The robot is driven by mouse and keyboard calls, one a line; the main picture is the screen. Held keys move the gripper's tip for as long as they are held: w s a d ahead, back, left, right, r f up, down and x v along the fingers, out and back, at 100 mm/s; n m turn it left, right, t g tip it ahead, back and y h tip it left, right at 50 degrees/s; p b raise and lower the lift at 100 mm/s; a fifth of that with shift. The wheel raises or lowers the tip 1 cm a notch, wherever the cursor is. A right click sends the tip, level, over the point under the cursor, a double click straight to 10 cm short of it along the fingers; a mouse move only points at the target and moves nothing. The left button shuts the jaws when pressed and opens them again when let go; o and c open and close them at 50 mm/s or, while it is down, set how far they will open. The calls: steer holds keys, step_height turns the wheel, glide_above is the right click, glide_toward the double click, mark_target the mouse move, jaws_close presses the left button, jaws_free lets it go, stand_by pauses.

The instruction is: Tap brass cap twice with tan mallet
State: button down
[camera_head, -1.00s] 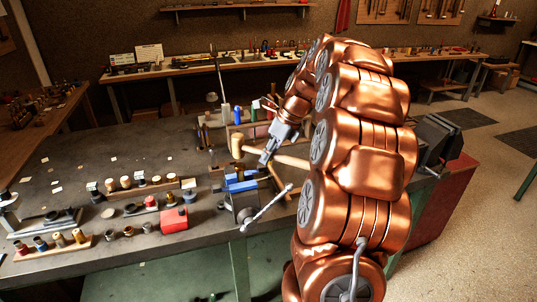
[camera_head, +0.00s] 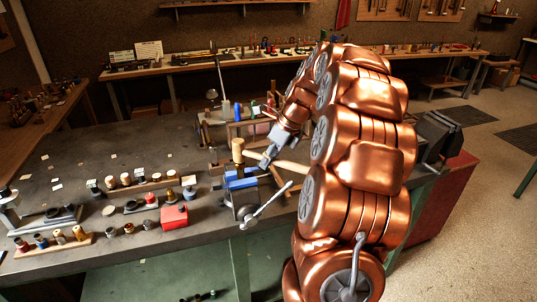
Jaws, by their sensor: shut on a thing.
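My gripper (camera_head: 265,160) is shut on the handle of the tan mallet (camera_head: 238,150). The mallet's barrel-shaped head sits to the left of the gripper, close to upright, and its pale handle runs out to the right behind the fingers. The head is directly over the blue-jawed vise (camera_head: 240,183) at the bench's front edge. A small brass-coloured piece, apparently the brass cap (camera_head: 240,171), shows just under the head at the vise jaws. It is too small to tell whether head and cap touch.
A red box (camera_head: 174,216) and wooden racks of small parts (camera_head: 140,184) stand left of the vise. The vise's long handle (camera_head: 268,205) sticks out in front. Bottles and a wooden frame stand behind the mallet. The bench's left rear is mostly clear.

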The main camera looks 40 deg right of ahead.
steer(key=shift+f, duration=0.55)
steer(key=shift+r, duration=0.15)
steer(key=shift+r+p, duration=1.1)
steer(key=shift+r, duration=0.25)
steer(key=shift+r+p, duration=0.45)
steer(key=shift+f, duration=0.1)
